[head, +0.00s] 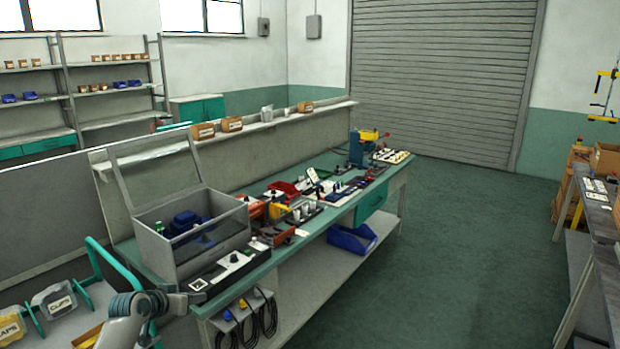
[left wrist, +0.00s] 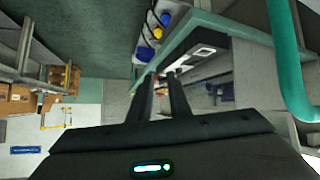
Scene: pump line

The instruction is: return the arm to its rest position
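My left arm (head: 125,325) shows in the head view at the bottom left, in front of the near end of the green workbench (head: 265,270). The bench edge lies beyond the fingertips. My right gripper is in neither view.
A grey lidded box (head: 190,245) stands on the bench's near end, close to my left arm. A teal tubular frame (head: 110,258) and labelled bins (head: 55,300) are at the left. Cables (head: 250,315) hang from the bench front. Open floor (head: 440,250) lies to the right.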

